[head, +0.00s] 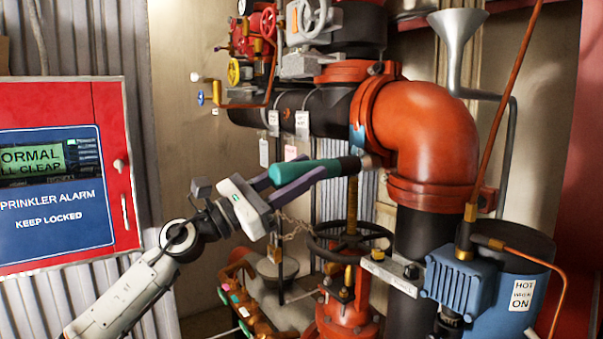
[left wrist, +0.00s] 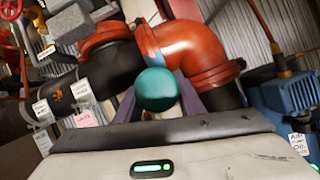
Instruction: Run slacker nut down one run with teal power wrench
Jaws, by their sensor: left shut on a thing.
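My left gripper (head: 298,180) is shut on the teal power wrench (head: 315,170). The wrench lies nearly level, its dark nose pointing right at the orange coupling (head: 366,112) between the black pipe and the orange elbow (head: 425,120). The nose overlaps the coupling's lower edge, so the nut there is hidden and I cannot tell whether they touch. In the left wrist view the wrench's round teal end (left wrist: 157,89) sits between the purple fingers and hides its nose. A bolt (head: 375,68) shows at the coupling's top. My right gripper is out of view.
A black handwheel (head: 350,238) and a blue pump (head: 465,285) stand below and right. Hanging tags (head: 302,122) and small gauges and valves crowd the upper pipe. A red alarm cabinet (head: 60,180) is at left. A grey funnel (head: 457,30) rises behind the elbow.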

